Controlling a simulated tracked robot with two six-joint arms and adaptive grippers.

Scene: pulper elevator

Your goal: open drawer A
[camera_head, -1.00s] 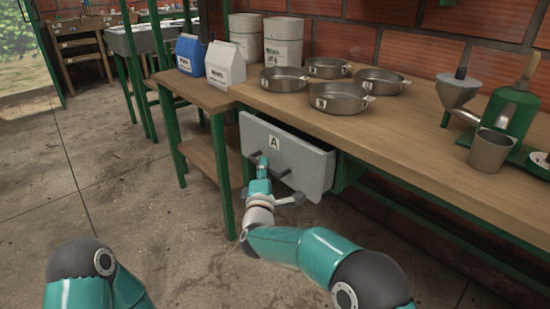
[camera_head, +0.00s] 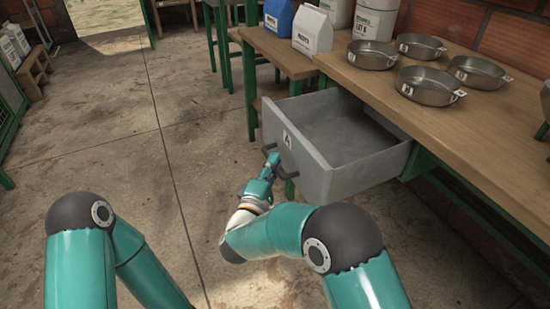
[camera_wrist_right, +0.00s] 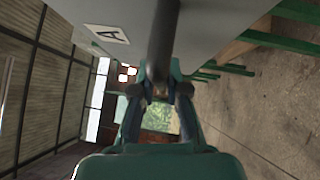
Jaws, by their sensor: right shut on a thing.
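Drawer A (camera_head: 308,165) is a grey drawer under the wooden bench, marked with an "A" label (camera_head: 287,139). It stands well out from the bench, and its bare grey inside shows. Its dark bar handle (camera_head: 283,172) is on the front panel. My right gripper (camera_head: 270,163) is at the handle, shut on it. In the right wrist view the handle (camera_wrist_right: 161,45) runs between the fingers of my gripper (camera_wrist_right: 160,90), with the drawer front (camera_wrist_right: 215,25) close above. My left arm shows at the lower left, but its gripper is out of view.
The wooden bench (camera_head: 440,118) carries several metal pans (camera_head: 428,86). The concrete floor (camera_head: 150,150) left of the drawer is clear.

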